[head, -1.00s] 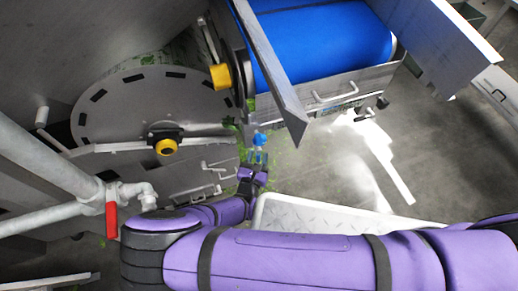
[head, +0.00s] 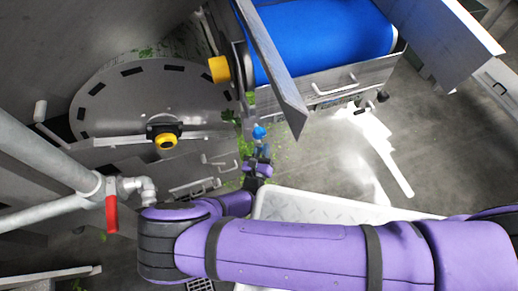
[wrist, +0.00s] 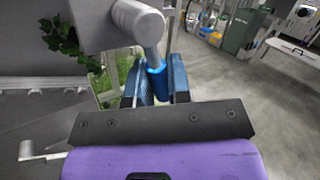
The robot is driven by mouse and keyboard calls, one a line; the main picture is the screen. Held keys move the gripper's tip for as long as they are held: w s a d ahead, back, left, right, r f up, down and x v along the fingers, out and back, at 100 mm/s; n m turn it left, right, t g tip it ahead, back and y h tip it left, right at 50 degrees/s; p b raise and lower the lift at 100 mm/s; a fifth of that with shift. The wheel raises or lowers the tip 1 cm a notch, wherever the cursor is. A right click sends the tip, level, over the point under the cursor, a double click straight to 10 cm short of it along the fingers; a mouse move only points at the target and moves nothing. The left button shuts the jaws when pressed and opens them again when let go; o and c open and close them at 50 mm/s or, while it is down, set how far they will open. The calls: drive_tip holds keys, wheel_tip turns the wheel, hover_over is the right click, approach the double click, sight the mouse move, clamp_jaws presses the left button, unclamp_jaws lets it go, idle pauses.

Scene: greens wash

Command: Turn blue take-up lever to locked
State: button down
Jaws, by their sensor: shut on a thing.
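The blue take-up lever (head: 259,132) shows small near the middle of the head view, below the end of the conveyor. In the wrist view its blue grip (wrist: 156,82) sits between my fingers, at the end of a pale grey rod that runs up to a thick grey cylinder. My gripper (wrist: 158,88) is shut on the blue grip, with one dark blue finger on each side. In the head view my gripper (head: 260,153) is just below the blue top of the lever. The fingers hide part of the grip, and I cannot read any lock marking.
The blue conveyor belt (head: 325,40) and its slanted metal guard are above the lever. Yellow knobs (head: 165,141) are on the machine at left. A pipe with a red handle (head: 111,213) stands at lower left. A white tread-plate step (head: 330,207) is beside my arm. Open floor lies right.

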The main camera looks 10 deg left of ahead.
drive_tip(key=shift+w+d+n, duration=0.1)
drive_tip(key=shift+d+n, duration=0.05)
drive_tip(key=shift+n, duration=0.35)
drive_tip(key=c, duration=1.1)
unclamp_jaws()
